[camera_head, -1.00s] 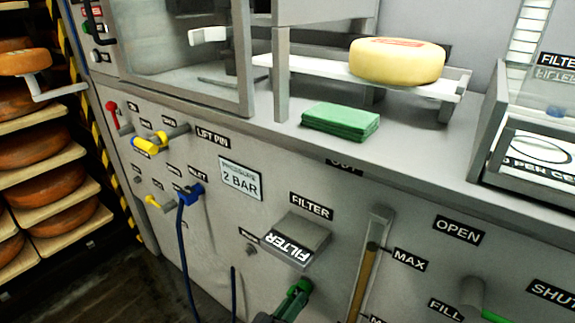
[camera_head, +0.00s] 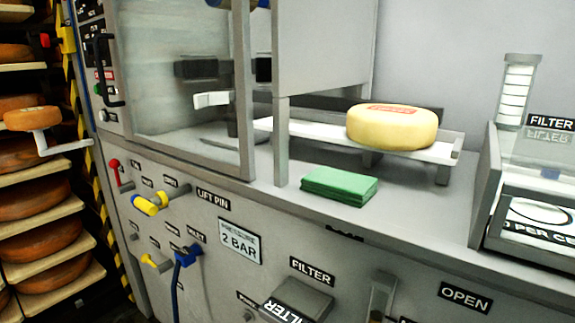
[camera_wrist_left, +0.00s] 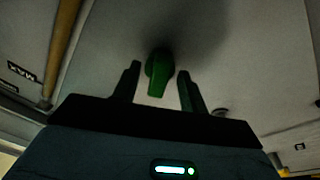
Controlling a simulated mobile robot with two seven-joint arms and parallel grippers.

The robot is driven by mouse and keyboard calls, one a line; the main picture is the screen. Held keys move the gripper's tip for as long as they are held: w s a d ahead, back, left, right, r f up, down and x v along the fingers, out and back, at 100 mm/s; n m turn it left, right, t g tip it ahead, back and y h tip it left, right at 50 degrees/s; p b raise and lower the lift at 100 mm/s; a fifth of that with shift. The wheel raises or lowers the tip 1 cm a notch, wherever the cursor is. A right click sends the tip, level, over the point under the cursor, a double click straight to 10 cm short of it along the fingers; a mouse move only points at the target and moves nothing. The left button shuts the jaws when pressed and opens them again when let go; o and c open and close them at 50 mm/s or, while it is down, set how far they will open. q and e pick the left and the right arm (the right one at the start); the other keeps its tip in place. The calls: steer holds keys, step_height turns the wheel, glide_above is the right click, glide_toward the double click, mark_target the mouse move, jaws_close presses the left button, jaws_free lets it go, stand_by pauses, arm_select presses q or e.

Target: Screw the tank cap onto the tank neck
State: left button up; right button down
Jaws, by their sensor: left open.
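In the left wrist view a green part (camera_wrist_left: 158,72) with a narrow tongue stands out from the grey panel. I take it to be the tank cap, but no label confirms this. My left gripper (camera_wrist_left: 158,82) is open, with one dark finger on each side of the green part. I see gaps beside it, and I cannot tell how deep it sits between the fingers. The tank neck cannot be made out. Neither gripper shows in the head view.
The panel has a yellow lift-pin handle (camera_head: 146,204), a blue inlet fitting (camera_head: 187,256) with a hose, and a filter drawer (camera_head: 303,299). Above, a green cloth (camera_head: 339,186) and a cheese wheel (camera_head: 391,127) on a white rack (camera_head: 449,147) occupy the counter. Cheese shelves stand left.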

arm_select(q)
steer(key=p+v, duration=0.1)
steer(key=v, duration=0.6)
steer(key=shift+s+a+p, duration=0.2)
steer(key=shift+s+p, duration=0.1)
